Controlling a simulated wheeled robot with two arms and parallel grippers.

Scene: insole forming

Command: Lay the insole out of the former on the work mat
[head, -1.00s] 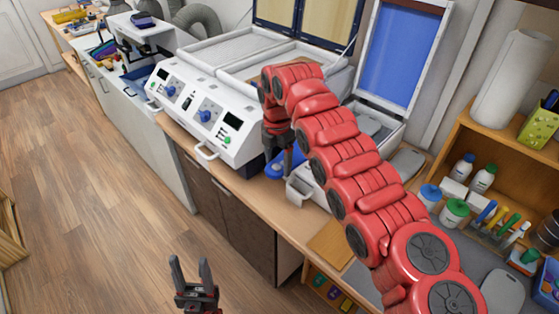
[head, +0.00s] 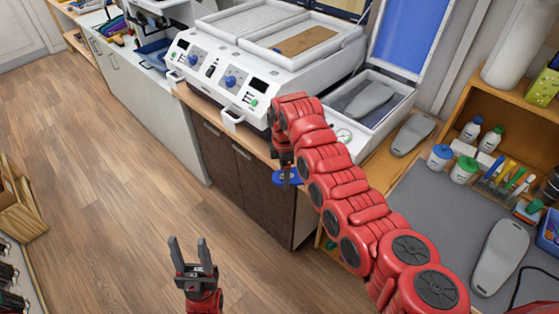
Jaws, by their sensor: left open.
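A blue piece (head: 284,179), apparently the insole, hangs at the fingers of my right gripper (head: 286,172), in front of the bench edge above the floor. The gripper appears shut on it; its fingers are partly hidden. The former (head: 408,104) stands open, its blue lid raised, with a grey foot-shaped form (head: 371,99) inside. The grey work mat (head: 440,207) lies on the bench at right, partly behind my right arm. My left gripper (head: 190,243) is open and empty above the floor.
A white heater unit (head: 290,75) with a brown sheet (head: 305,40) in its tray stands left of the former. Grey foot-shaped pieces lie on the bench (head: 412,135) and on the mat (head: 500,257). A wooden shelf with bottles (head: 464,169) borders the mat.

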